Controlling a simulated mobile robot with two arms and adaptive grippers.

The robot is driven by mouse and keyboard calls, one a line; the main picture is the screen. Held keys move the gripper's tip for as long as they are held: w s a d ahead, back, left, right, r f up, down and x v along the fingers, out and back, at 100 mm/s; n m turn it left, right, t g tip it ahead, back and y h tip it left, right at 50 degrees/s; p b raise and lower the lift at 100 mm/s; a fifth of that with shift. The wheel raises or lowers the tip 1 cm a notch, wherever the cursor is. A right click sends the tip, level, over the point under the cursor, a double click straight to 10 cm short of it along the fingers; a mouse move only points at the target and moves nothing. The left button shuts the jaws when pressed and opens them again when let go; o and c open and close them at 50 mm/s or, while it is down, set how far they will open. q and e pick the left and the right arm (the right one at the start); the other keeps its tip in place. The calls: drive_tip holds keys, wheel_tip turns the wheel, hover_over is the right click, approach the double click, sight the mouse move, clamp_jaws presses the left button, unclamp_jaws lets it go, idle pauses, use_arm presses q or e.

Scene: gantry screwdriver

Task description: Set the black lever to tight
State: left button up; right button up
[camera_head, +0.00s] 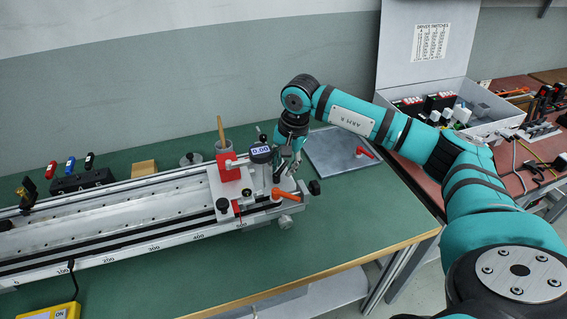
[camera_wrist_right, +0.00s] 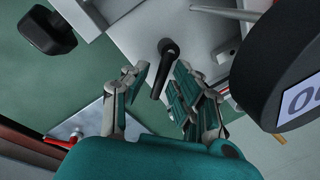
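The black lever (camera_wrist_right: 163,68) stands out from the grey metal block (camera_wrist_right: 125,25) of the gantry carriage in the right wrist view. My right gripper (camera_wrist_right: 159,82) is open. Its two fingers are on either side of the lever, with a visible gap on each side, so it does not look gripped. In the head view my right gripper (camera_head: 286,168) is over the right end of the carriage, beside the digital gauge (camera_head: 261,153). I cannot clearly make out the black lever there; the gripper seems to cover it. My left gripper is not in view.
The gauge (camera_wrist_right: 285,88) is close to the right finger. A black knob (camera_wrist_right: 47,32) sticks out at upper left. An orange lever (camera_head: 285,194) is on the carriage front, a red clamp (camera_head: 231,168) to its left. A grey plate (camera_head: 338,150) lies behind.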

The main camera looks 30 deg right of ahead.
drive_tip(key=shift+w+r, duration=0.1)
drive_tip(key=shift+r, duration=0.2)
wheel_tip(320, 180, up, 7)
drive_tip(key=s, duration=0.1)
drive_tip(key=shift+s+d+r, duration=0.2)
drive_tip(key=shift+s+d, duration=0.05)
drive_tip(key=shift+d, duration=0.15)
drive_tip(key=shift+f, duration=0.1)
idle(0.5)
